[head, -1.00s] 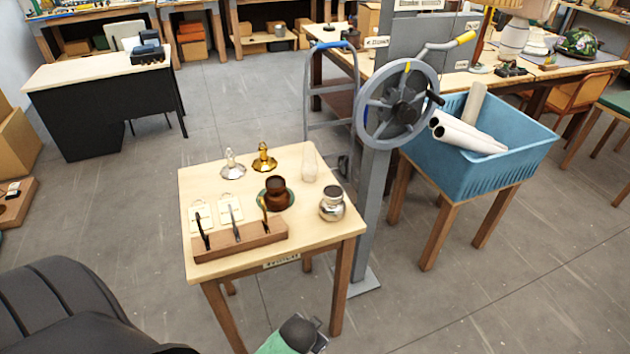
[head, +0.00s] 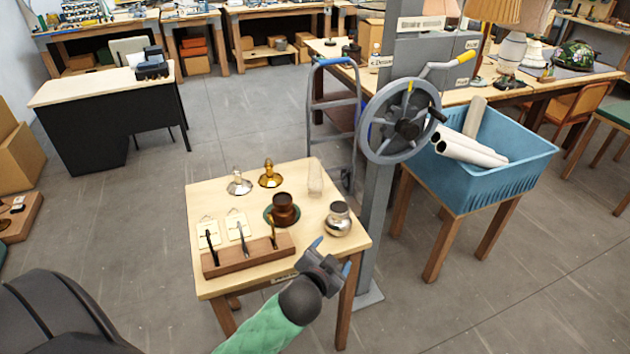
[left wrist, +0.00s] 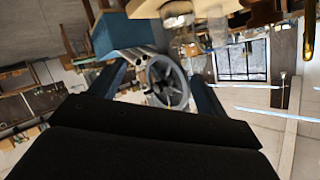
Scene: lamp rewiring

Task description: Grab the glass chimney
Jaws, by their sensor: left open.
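The glass chimney (head: 315,178) is a pale, see-through upright cylinder at the back right of the small wooden table (head: 330,247) in the head view. My left gripper (head: 331,256) is at the table's front right edge, with its two blue-tipped fingers apart and nothing between them. It is well short of the chimney, with the silver jar (head: 338,220) between them. In the left wrist view my two fingers (left wrist: 157,88) are spread, with the handwheel seen between them. My right gripper is not in view.
Near the chimney stand a brown pot (head: 283,211) on a green dish, a brass lamp part (head: 270,176) and a silver one (head: 239,184). A wooden tool rack (head: 248,257) lies at the front left. A grey post with a handwheel (head: 400,122) rises just right of the table.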

